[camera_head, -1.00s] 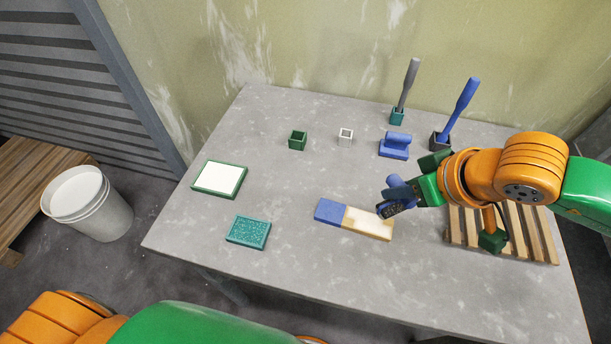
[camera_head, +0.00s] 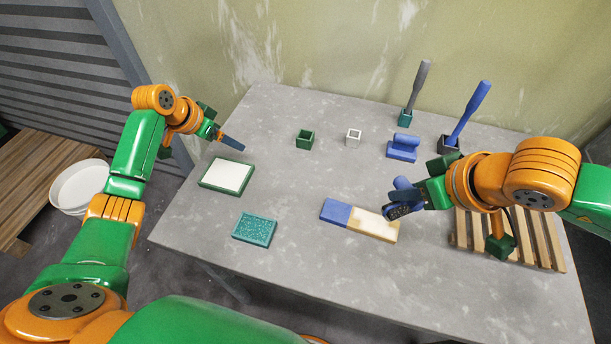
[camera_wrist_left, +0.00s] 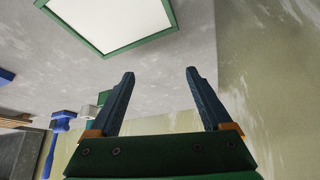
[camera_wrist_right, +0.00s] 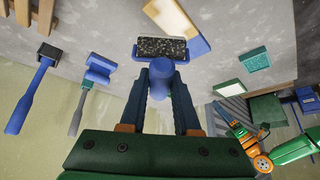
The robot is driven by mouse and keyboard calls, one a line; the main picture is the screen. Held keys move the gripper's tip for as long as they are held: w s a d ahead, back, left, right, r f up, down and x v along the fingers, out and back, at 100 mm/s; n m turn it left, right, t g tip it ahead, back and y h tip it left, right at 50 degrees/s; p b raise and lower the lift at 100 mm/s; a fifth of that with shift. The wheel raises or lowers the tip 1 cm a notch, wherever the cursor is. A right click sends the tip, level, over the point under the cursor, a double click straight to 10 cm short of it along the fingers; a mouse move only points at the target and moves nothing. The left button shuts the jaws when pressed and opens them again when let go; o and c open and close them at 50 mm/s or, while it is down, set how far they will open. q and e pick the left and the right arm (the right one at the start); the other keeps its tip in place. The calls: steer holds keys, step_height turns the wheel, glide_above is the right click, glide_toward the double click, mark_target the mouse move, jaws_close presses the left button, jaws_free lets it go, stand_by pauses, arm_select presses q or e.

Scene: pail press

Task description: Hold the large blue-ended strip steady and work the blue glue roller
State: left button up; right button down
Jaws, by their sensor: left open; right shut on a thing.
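The large strip (camera_head: 372,224) lies flat on the table, with a blue end (camera_head: 336,212) at the left and a pale wooden part at the right. My right gripper (camera_head: 418,196) is shut on the blue glue roller (camera_head: 402,190). It holds the roller above the right part of the strip. In the right wrist view the roller (camera_wrist_right: 162,75) sits between the fingers, its dark speckled face (camera_wrist_right: 162,48) showing. My left gripper (camera_head: 231,141) is open and empty near the white pad's back edge, far left of the strip. Its spread fingers show in the left wrist view (camera_wrist_left: 160,100).
A green-framed white pad (camera_head: 227,175) and a teal block (camera_head: 255,229) lie at the left. Small green (camera_head: 305,139) and white (camera_head: 353,137) boxes, a blue handled block (camera_head: 403,148) and two upright brushes stand at the back. A slatted rack (camera_head: 530,240) is at the right.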

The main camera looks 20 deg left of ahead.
mark_target(330, 208)
arm_select(q)
steer(key=d+m+h, duration=0.1)
steer(key=d+m, duration=0.1)
steer(key=d, duration=0.2)
steer(key=s+d+r+m+g+h, duration=0.1)
steer(key=d+m, duration=0.2)
steer(key=d, duration=0.2)
steer(key=d+m+g+h, duration=0.1)
steer(key=d+m, duration=0.1)
steer(key=d, duration=0.2)
steer(key=shift+s+d+r+m+h, duration=0.25)
steer(key=shift+r+m+h, duration=0.05)
steer(key=shift+m, duration=0.1)
steer(key=s+d+m+g, duration=0.1)
steer(key=s+d+m, duration=0.1)
steer(key=d, duration=0.1)
steer(key=s+d+m+g+h, duration=0.1)
steer(key=s+d+m+g, duration=0.1)
steer(key=d+m, duration=0.1)
steer(key=s+d+r+m+g, duration=0.1)
steer(key=s+d+m, duration=0.1)
steer(key=d, duration=0.1)
steer(key=shift+s+d+r, duration=0.1)
steer(key=shift+s, duration=0.1)
steer(key=x, duration=0.7)
steer(key=shift+s+d, duration=0.1)
steer(key=shift+d, duration=0.15)
steer(key=shift+f, duration=0.25)
jaws_close()
